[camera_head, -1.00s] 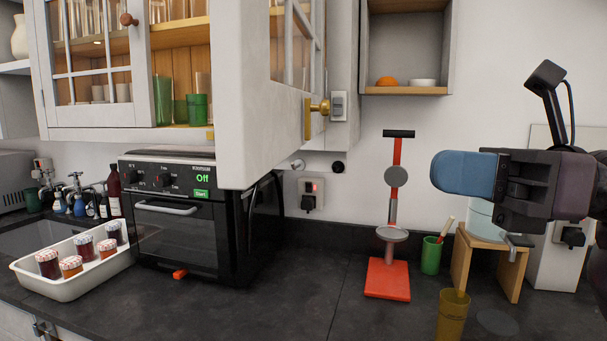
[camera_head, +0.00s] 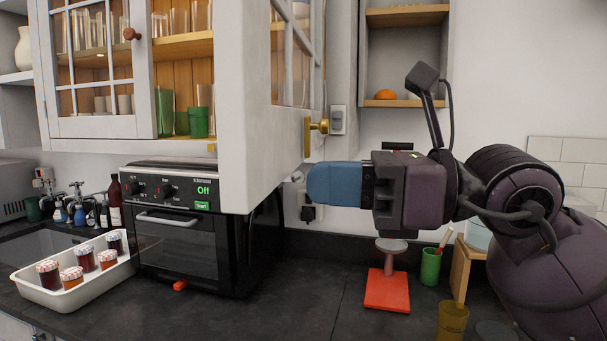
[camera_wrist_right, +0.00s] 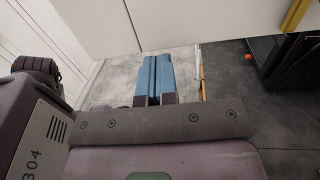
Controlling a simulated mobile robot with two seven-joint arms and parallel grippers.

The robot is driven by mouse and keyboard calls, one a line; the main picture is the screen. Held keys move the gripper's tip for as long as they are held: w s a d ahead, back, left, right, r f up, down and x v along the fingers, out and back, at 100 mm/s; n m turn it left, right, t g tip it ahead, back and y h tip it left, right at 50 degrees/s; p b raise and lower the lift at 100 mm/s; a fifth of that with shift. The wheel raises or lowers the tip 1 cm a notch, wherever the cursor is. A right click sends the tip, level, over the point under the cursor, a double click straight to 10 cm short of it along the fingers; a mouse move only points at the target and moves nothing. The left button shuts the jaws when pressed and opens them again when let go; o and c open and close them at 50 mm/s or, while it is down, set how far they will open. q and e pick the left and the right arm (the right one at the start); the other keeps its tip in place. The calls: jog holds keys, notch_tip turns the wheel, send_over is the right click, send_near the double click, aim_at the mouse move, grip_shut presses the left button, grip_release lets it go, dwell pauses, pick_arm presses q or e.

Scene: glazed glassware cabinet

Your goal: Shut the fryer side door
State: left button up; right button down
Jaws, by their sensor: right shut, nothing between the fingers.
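The open white glazed cabinet door (camera_head: 255,130) swings out toward me above the black fryer (camera_head: 190,235), its edge facing me. Its brass knob (camera_head: 318,126) is on the right side. My right gripper (camera_head: 312,185) is shut and empty, blue fingers pointing left. In the head view its fingertips show just right of the door's lower part, below the knob; I cannot tell whether they touch it. In the right wrist view the shut fingers (camera_wrist_right: 153,62) are below a white panel (camera_wrist_right: 170,22), apparently the door. The left gripper is out of view.
The other glazed door (camera_head: 95,75) is at left, in front of glasses. Below are a white tray (camera_head: 70,290) of jars, a red stand (camera_head: 387,290) under my right arm, a green cup (camera_head: 431,266) and an amber glass (camera_head: 452,322). The middle counter is clear.

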jog(key=shift+w+a, duration=0.25)
jog(key=shift+a, duration=1.05)
jog(key=shift+a, duration=0.1)
